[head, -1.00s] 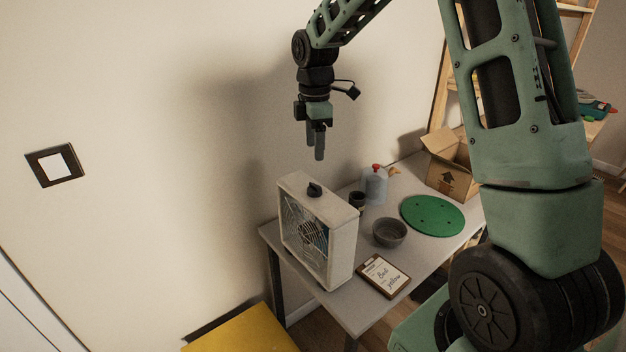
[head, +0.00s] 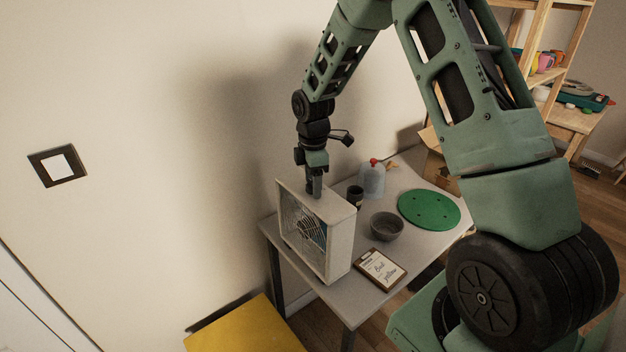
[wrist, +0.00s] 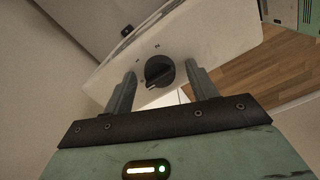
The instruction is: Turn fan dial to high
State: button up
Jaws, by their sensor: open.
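The white box fan (head: 341,236) stands upright on the left end of the grey table, its grille facing left and front. In the wrist view its black round dial (wrist: 159,71) sits on the white top panel (wrist: 205,38), with small marks around it, too small to read. The dial's pale pointer line faces the lower left of that view. My gripper (head: 314,193) is lowered over the fan's top. In the wrist view my gripper (wrist: 160,84) is open, with one finger on each side of the dial and visible gaps. The dial is hidden by my gripper in the head view.
Behind and right of the fan are a dark cup (head: 355,195) and a bottle with a red cap (head: 372,180). A grey bowl (head: 386,226), green disc (head: 429,210) and clipboard (head: 380,268) lie to the right. The wall (head: 130,110) is close behind.

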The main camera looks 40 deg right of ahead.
jog(key=c, duration=1)
